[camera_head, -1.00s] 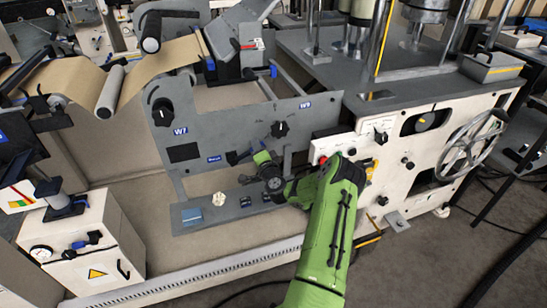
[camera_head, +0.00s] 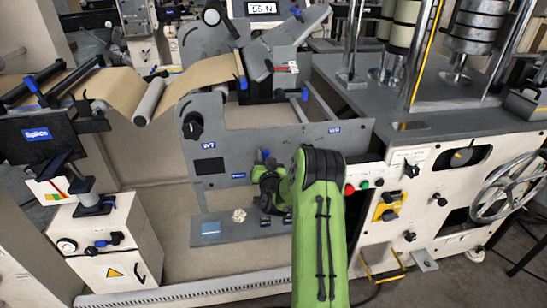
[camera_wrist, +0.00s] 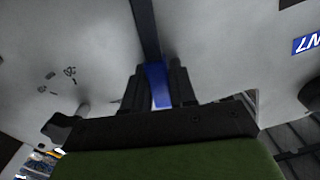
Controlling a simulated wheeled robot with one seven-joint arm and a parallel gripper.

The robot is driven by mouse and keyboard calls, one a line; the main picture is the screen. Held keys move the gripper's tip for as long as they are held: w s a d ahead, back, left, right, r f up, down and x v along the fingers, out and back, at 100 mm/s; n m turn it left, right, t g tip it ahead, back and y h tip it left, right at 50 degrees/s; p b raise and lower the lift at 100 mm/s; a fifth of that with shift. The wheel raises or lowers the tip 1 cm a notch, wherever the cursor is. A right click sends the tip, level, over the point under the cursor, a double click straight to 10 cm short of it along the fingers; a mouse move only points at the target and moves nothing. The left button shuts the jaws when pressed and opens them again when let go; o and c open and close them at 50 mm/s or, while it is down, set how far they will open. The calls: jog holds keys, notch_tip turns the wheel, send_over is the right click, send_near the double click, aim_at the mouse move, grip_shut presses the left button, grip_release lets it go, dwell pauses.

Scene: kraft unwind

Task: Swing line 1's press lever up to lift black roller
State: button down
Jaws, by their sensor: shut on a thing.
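The lever has a blue grip (camera_wrist: 158,84) and a dark bar (camera_wrist: 144,28) that runs away from it in the wrist view. My gripper (camera_wrist: 157,90) is shut on the blue grip, with a black finger on each side. In the head view the blue end of the lever (camera_head: 264,156) shows upright beside my green arm, in front of the grey side plate (camera_head: 225,125). My arm hides the lower lever and most of my gripper (camera_head: 268,178) there. I cannot tell which roller the lever moves.
A W7 label (camera_head: 208,145) and a black knob (camera_head: 193,125) are on the plate. A grey shelf (camera_head: 240,228) below holds small items. Right of my arm is a panel with buttons (camera_head: 364,184) and a handwheel (camera_head: 507,185). A pale roller (camera_head: 149,102) carries brown paper.

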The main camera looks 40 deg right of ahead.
jog(key=shift+w+a+r+n, duration=0.15)
jog(key=shift+w+a+n, duration=0.3)
jog(key=shift+a+n, duration=0.45)
jog(key=c, duration=1)
grip_release()
jog(key=b+v, duration=0.4)
jog(key=v, duration=1.1)
jog(key=shift+s+a, duration=0.15)
jog(key=shift+s, duration=0.15)
